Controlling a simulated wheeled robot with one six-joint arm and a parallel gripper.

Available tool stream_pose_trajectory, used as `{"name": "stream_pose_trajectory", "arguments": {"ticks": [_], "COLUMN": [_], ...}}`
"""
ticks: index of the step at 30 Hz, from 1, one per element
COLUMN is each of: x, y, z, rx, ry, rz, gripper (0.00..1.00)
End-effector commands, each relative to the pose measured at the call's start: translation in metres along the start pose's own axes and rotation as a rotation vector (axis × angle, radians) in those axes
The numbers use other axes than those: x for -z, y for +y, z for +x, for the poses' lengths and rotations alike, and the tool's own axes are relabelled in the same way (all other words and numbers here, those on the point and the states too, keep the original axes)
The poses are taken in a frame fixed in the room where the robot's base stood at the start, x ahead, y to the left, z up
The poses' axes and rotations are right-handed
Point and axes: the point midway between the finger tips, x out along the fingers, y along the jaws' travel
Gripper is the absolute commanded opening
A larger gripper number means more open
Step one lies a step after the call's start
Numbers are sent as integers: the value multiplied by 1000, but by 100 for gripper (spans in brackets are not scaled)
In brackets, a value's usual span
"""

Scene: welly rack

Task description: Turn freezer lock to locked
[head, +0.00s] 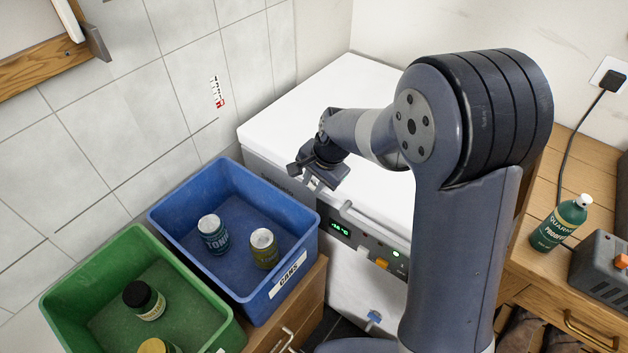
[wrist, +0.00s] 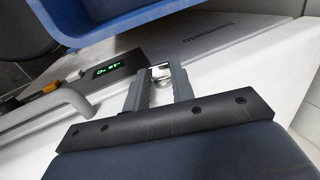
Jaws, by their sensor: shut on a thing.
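The white chest freezer (head: 285,115) stands against the corner, its lid down. A grey band with a green-lit display (head: 340,228) runs along its front; the display also shows in the wrist view (wrist: 108,70). My gripper (head: 322,184) is at the freezer's front edge, left of the lid handle (head: 352,212). In the wrist view, my gripper's fingertips (wrist: 159,78) are shut on the small silver freezer lock (wrist: 161,72) on the band. The fingers cover part of the lock, so I cannot tell its turn position. In the head view the lock is hidden.
A blue crate (head: 180,208) labelled CANS, holding two cans, sits close left of my gripper. A green crate (head: 75,277) with jars is farther left. An orange switch (head: 382,264) is on the band. A wooden bench with a green bottle (head: 560,225) is at right.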

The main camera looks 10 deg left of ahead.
Motion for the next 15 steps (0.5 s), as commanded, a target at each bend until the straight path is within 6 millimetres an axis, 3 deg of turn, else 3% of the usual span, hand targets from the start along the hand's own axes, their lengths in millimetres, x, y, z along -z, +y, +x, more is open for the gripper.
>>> {"name": "stream_pose_trajectory", "arguments": {"ticks": [5, 15], "x": [0, -1], "y": [0, -5], "z": [0, -5], "rx": [0, -79], "ry": [0, -4], "rz": [0, -2], "gripper": [1, 1]}}
